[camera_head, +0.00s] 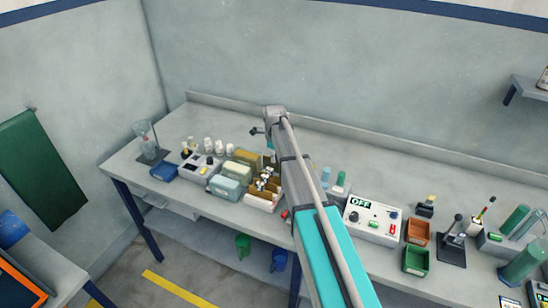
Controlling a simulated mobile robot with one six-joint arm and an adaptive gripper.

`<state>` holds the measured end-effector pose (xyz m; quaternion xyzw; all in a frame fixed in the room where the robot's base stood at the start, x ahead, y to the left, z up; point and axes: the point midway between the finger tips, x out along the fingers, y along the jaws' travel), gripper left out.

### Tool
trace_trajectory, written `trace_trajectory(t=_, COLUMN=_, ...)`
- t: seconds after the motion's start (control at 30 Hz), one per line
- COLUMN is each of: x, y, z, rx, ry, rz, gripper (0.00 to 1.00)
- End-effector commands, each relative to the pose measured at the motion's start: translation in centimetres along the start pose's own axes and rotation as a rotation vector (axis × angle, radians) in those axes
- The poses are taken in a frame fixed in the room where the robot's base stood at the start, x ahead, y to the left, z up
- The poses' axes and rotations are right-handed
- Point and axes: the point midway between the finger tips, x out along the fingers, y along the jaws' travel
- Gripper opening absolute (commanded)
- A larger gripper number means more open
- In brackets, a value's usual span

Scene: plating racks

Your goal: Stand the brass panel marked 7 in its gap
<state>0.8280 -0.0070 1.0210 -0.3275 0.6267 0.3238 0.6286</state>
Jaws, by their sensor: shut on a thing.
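My arm reaches from the bottom of the head view up over the bench, and it ends at a grey joint near the back edge. I cannot make out my gripper or what is in it; the arm seems to hide it. Several block-like, rack-like items stand left of the arm: a tan one (245,157), a pale blue-green one (224,188) and a low tan one with small silver parts (262,200). The brass panel marked 7 and its gap cannot be picked out; no number is readable at this size.
A long grey bench (180,125) runs along the wall. Left of the racks are white bottles (219,147), a blue tray (164,171) and a glass vessel (146,140). To the right are a control box reading OFF (372,222), an orange bin (418,233) and a green bin (415,260).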

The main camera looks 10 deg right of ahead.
Motion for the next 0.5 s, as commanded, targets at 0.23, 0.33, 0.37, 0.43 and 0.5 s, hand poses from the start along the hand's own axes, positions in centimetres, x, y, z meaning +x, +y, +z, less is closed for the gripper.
trace_trajectory(t=0.23, x=1.0, y=0.0, z=0.1, rx=-0.001, ry=0.0, rz=0.0, gripper=0.0)
trace_trajectory(t=0.33, x=1.3, y=0.1, z=0.1, rx=-0.001, ry=0.0, rz=0.0, gripper=0.0)
trace_trajectory(t=0.37, x=1.4, y=0.1, z=0.1, rx=-0.001, ry=0.0, rz=0.0, gripper=0.0)
trace_trajectory(t=0.43, x=1.6, y=0.1, z=0.1, rx=-0.001, ry=0.0, rz=0.0, gripper=0.0)
trace_trajectory(t=0.5, x=1.8, y=0.1, z=0.1, rx=-0.001, ry=0.0, rz=0.0, gripper=0.0)
